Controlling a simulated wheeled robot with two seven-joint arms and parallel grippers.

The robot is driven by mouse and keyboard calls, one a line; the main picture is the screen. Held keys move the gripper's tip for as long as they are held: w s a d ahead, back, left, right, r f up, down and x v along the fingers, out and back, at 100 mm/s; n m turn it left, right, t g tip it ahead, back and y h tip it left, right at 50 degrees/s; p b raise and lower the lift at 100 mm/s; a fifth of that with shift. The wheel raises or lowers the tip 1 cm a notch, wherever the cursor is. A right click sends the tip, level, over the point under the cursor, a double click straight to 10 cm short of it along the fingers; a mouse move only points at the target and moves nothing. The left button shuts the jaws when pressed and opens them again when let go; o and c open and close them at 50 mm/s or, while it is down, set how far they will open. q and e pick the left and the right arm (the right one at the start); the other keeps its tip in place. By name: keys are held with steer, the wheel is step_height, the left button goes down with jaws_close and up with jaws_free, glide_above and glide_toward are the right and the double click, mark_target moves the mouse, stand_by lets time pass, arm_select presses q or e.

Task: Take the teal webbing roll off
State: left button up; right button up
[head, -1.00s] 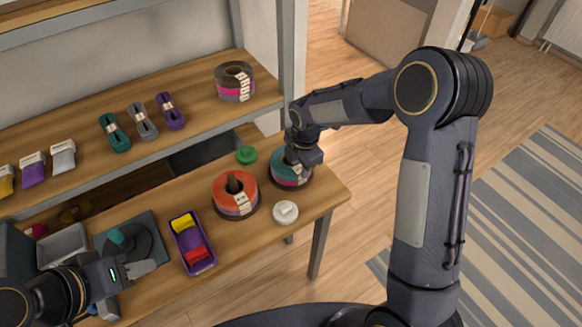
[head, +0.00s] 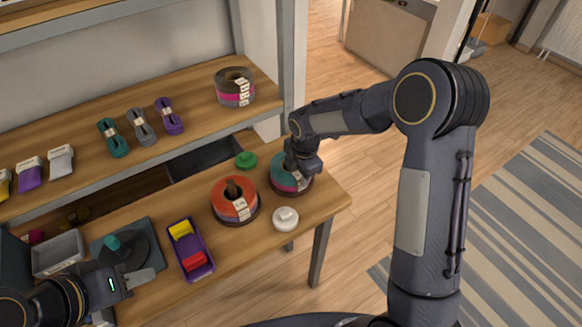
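The teal webbing roll (head: 283,179), with a magenta band and a white label, sits on a dark round base at the right end of the workbench. My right gripper (head: 297,168) is over the middle of this roll, pointing down. Its fingers are hidden by its own body and the roll, so I cannot tell whether they are open or shut. My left gripper (head: 144,281) is at the lower left near the dark round fixture, its fingers apart with nothing seen between them.
An orange webbing roll (head: 228,208) on a post stands left of the teal roll. A white knob (head: 285,219) and a green disc (head: 246,160) lie close by. A purple tray (head: 183,259) holds yellow and red pieces. A shelf (head: 190,138) with cord bundles and a grey roll (head: 232,96) runs behind.

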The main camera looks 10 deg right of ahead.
jaws_close()
steer(key=shift+r+p, duration=0.35)
steer(key=shift+r, duration=0.2)
stand_by(0.3)
steer(key=shift+s+d, duration=0.15)
steer(key=shift+s, duration=0.35)
stand_by(0.5)
steer(key=shift+r, duration=0.2)
step_height(320, 180, up, 8)
steer(key=p, duration=0.6)
steer(key=shift+r, duration=0.15)
stand_by(1.0)
